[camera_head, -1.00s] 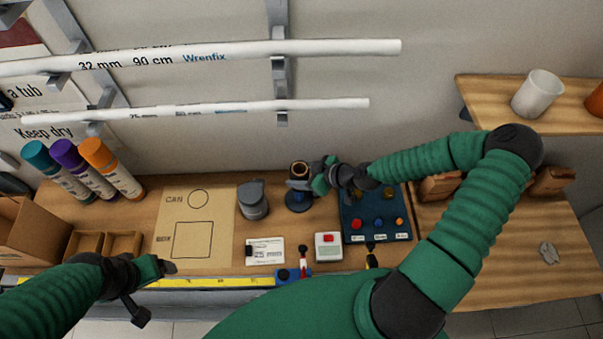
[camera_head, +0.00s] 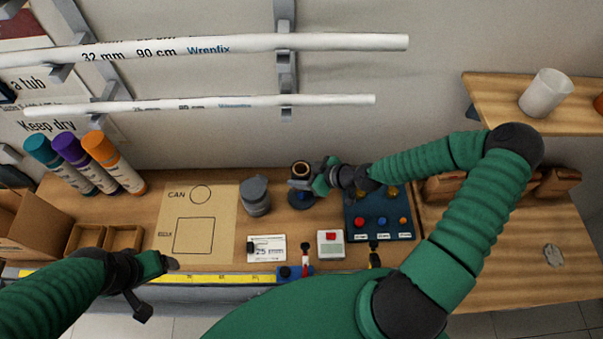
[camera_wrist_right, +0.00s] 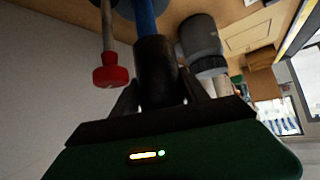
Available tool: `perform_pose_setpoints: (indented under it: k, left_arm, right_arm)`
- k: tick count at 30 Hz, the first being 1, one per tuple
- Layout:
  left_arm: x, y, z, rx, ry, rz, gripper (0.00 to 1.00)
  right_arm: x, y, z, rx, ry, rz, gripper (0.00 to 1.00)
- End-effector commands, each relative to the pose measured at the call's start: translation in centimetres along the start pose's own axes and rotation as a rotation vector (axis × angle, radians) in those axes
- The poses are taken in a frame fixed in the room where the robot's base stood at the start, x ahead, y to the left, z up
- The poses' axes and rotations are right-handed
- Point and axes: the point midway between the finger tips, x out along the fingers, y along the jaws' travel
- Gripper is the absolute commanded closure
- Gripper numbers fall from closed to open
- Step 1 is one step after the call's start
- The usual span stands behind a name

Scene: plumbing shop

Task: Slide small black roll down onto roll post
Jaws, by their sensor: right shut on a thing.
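The small black roll (camera_head: 301,171), with a brown core, is upright in my right gripper (camera_head: 311,179), which is shut on its side. The dark blue round base of the roll post (camera_head: 301,199) is directly below it. In the right wrist view the roll (camera_wrist_right: 155,68) is between the fingers (camera_wrist_right: 158,98), and the blue post (camera_wrist_right: 144,18) runs from its far end to the base. The roll is in line with the post and above the base; how far it is around the post is hidden. My left gripper (camera_head: 155,288) is open and empty at the bench's front left.
A grey capped container (camera_head: 256,196) stands just left of the post. A blue panel with knobs (camera_head: 379,215) lies to the right, under my right wrist. A red-tipped rod (camera_wrist_right: 110,72) is close to the gripper in the wrist view. A cardboard template (camera_head: 194,235) lies farther left.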

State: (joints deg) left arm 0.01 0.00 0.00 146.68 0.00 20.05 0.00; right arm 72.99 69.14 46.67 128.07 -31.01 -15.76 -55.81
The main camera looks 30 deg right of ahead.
Motion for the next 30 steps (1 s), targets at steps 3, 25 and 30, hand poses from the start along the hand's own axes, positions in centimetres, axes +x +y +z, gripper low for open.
perform_pose_setpoints:
  k: [3,25,30]
  left_arm:
    - [0.4,0.0,0.1,0.000,0.000,0.000,0.22]
    - [0.7,0.0,0.2,0.000,0.000,0.000,0.22]
    - [1.2,0.0,0.3,0.000,0.000,0.000,0.22]
  right_arm:
    - [0.3,0.1,0.4,0.001,0.000,0.000,1.00]
    - [-0.4,0.1,0.7,0.002,0.000,0.002,0.22]
    - [-4.2,0.3,0.8,0.004,0.001,0.007,0.22]
